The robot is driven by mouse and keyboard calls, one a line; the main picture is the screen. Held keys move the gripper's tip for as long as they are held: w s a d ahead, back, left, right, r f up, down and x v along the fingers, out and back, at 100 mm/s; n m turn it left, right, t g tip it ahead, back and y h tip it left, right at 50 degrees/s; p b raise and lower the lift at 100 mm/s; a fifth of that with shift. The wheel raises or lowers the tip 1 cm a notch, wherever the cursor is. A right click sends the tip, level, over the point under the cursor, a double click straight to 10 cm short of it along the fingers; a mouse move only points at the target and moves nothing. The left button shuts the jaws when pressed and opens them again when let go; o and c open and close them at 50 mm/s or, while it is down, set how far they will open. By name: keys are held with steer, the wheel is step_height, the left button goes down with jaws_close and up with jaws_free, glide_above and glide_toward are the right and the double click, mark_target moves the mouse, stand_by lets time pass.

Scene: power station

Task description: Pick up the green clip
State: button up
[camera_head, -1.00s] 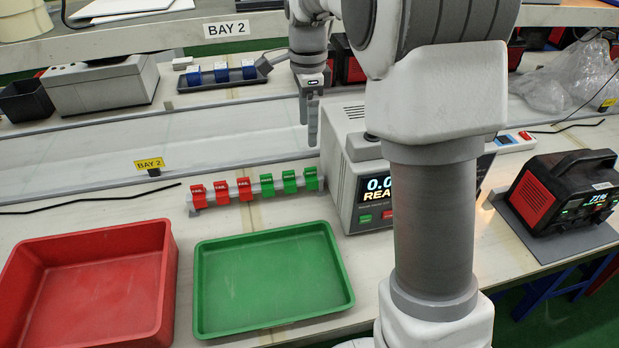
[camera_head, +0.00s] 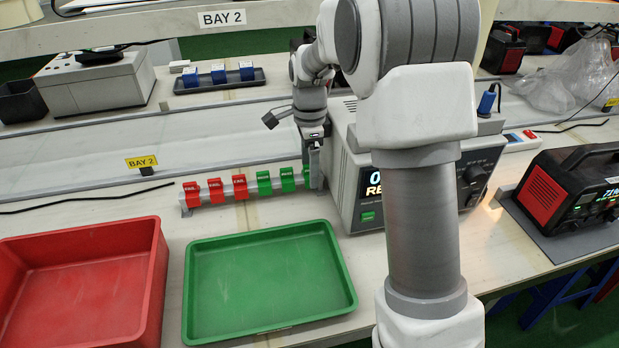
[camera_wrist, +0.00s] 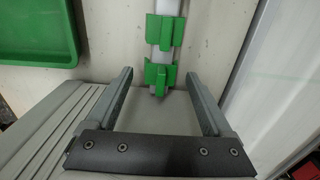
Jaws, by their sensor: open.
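Green clips sit on a pale rail (camera_head: 220,199) behind the trays. The left (camera_head: 264,183) and middle (camera_head: 287,179) ones show in the head view; the rightmost (camera_head: 306,174) is mostly hidden by my gripper (camera_head: 315,182). In the wrist view my gripper (camera_wrist: 157,75) is open and empty, its fingers apart on either side of the end green clip (camera_wrist: 160,76). Another green clip (camera_wrist: 164,30) is farther along the rail. I cannot tell whether the fingers are level with the end clip or above it.
Red FAIL clips (camera_head: 214,189) fill the rail's left part. A green tray (camera_head: 190,290) and red bin (camera_head: 150,240) stand in front. A grey tester (camera_head: 345,190) stands close right of my gripper. A black-and-red unit (camera_head: 575,190) is far right.

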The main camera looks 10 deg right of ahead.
jaws_close()
stand_by(0.4)
